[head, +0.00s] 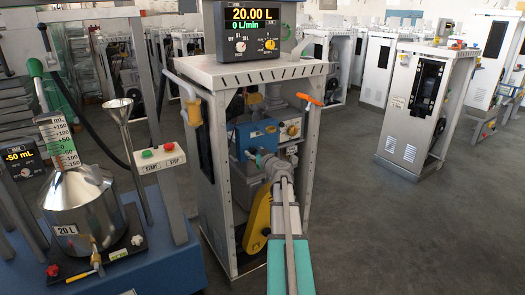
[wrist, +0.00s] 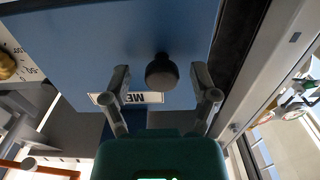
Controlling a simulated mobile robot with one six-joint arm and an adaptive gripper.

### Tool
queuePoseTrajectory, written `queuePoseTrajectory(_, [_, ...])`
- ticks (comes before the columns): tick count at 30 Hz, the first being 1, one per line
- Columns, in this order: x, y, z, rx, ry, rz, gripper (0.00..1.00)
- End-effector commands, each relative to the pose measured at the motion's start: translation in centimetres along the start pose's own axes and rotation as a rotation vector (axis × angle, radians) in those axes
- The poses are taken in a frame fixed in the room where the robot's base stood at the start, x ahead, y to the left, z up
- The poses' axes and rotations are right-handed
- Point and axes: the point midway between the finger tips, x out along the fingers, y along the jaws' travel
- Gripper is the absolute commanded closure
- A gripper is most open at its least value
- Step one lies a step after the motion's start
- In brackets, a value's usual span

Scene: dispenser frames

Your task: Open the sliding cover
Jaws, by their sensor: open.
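The blue cover (wrist: 95,45) fills much of the wrist view, with a round black knob (wrist: 161,71) on it. Below the knob is a white label (wrist: 145,98), upside down and partly hidden, of which the letters "ME" show. My gripper (wrist: 160,78) is open, its two fingers on either side of the knob with a gap at each side. I cannot tell how deep the knob sits between the fingers. In the head view, my gripper (head: 258,155) is inside the dispenser frame, at the front of the blue housing (head: 258,132); the knob is not discernible there.
The grey frame (head: 217,170) has posts at both sides of my arm. An orange-tipped lever (head: 308,99) is at its right and a yellow guard (head: 257,222) below. A steel 20 L can (head: 80,200) stands at left. Open floor lies at right.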

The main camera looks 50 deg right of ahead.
Motion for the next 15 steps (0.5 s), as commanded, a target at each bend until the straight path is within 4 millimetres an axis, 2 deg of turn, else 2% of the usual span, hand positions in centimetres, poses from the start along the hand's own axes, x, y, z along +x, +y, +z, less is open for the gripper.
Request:
queuePoseTrajectory(8, [-0.9, -0.1, 0.0, 0.000, 0.000, 0.000, 0.23])
queuePoseTrajectory(15, [-3.9, 0.0, 0.0, 0.000, 0.000, 0.002, 0.23])
